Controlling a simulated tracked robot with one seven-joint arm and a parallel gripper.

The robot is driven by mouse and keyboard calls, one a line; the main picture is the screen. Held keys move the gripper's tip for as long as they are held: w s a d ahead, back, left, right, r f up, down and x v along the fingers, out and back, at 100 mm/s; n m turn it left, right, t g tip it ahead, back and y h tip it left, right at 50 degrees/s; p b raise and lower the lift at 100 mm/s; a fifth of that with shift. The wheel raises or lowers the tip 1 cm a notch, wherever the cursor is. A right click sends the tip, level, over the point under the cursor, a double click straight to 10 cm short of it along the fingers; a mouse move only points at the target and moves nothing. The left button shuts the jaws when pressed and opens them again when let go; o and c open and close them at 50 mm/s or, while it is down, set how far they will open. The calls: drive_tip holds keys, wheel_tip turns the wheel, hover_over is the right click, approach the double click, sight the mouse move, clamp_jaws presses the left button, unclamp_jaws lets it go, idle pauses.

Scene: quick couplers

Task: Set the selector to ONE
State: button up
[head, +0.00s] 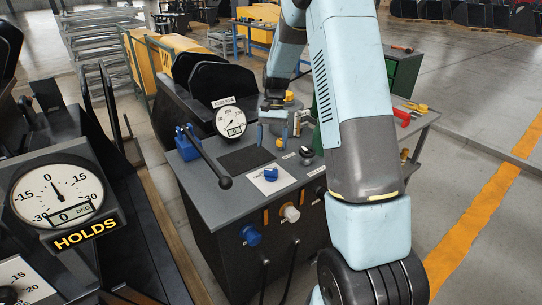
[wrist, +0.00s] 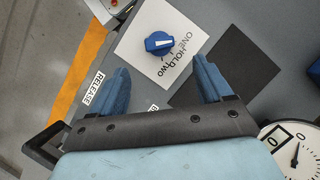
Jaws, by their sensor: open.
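The selector is a blue knob (wrist: 158,42) with a white pointer mark, on a white plate (wrist: 135,50) lettered ONE, HOLD and TWO. In the wrist view its mark points rightward, toward the lettering; I cannot tell exactly which word it meets. In the head view the blue knob (head: 270,174) sits on the console top, nearer the front edge than my gripper (head: 273,139). My gripper (wrist: 160,80) is open and empty, its blue fingers apart from the knob. The knob shows beyond the fingertips, between their lines.
A black square (wrist: 228,66) lies beside the plate. A dial gauge (head: 230,121) and a blue lever with a black handle (head: 210,160) stand on the left of the console. A dark knob (head: 305,152) is to the right. A foreground display reads HOLDS (head: 86,234).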

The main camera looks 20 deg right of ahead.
drive_tip(key=shift+v, duration=2.2)
drive_tip(key=s+a+r+n+t+h, duration=0.15)
drive_tip(key=s+r+t, duration=0.25)
drive_tip(key=s+r, duration=1.1)
drive_tip(key=s+r+n+t, duration=0.1)
drive_tip(key=s+r+t, duration=0.1)
drive_tip(key=s, duration=0.6)
drive_tip(key=s+r+n+t, duration=0.2)
drive_tip(key=s+r+t, duration=0.1)
drive_tip(key=s, duration=0.6)
drive_tip(key=shift+s+a+t, duration=0.3)
drive_tip(key=shift+s+a, duration=0.05)
drive_tip(key=shift+a, duration=0.1)
drive_tip(key=shift+s+f+n+h, duration=0.15)
drive_tip(key=shift+s+n+h, duration=0.1)
drive_tip(key=shift+s+n, duration=0.1)
